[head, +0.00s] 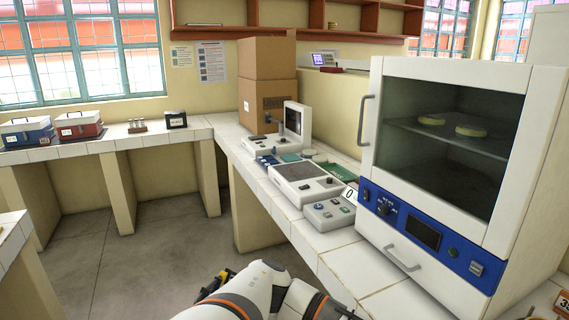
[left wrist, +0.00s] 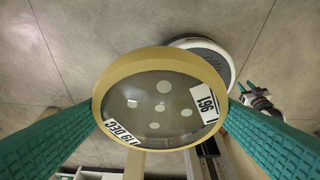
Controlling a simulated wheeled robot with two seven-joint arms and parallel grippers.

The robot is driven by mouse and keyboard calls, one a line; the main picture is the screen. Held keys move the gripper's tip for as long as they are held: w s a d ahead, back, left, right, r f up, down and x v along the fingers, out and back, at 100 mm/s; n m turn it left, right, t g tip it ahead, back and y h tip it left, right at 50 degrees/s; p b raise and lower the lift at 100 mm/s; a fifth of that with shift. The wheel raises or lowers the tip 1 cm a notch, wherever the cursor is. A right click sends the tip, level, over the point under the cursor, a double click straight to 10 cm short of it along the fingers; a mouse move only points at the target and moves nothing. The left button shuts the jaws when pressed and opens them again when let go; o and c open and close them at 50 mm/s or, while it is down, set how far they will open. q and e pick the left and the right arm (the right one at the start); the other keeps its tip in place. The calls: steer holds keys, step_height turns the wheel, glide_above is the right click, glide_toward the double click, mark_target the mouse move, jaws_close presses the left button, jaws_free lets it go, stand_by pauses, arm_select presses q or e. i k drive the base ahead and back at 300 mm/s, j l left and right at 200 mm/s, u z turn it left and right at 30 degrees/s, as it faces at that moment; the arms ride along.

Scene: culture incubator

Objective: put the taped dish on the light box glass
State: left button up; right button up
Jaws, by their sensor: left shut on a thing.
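The taped dish (left wrist: 160,62) is round and clear with a yellow-tan rim. It shows several pale spots and white labels, one reading "19 DEC". My left gripper (left wrist: 162,112) is shut on it, with a teal finger at each side of the rim. The dish does not show in the head view. What looks like the light box glass (head: 298,170) is a dark grey pane set in a white unit on the tiled bench; no dish shows on it. My right gripper (left wrist: 258,98) seems to show small in the left wrist view, too small to read its jaws.
The white incubator (head: 440,150) stands to the right, its window showing yellow-rimmed dishes (head: 470,131) on a shelf. A small control box (head: 328,212) sits in front of the pane unit. A screen (head: 297,121) and cardboard boxes (head: 267,85) stand behind. Open floor (head: 150,265) lies left of the bench.

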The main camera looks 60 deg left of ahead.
mark_target(300, 171)
steer(key=j, duration=1.4)
steer(key=k+j, duration=0.1)
steer(key=j, duration=1.35)
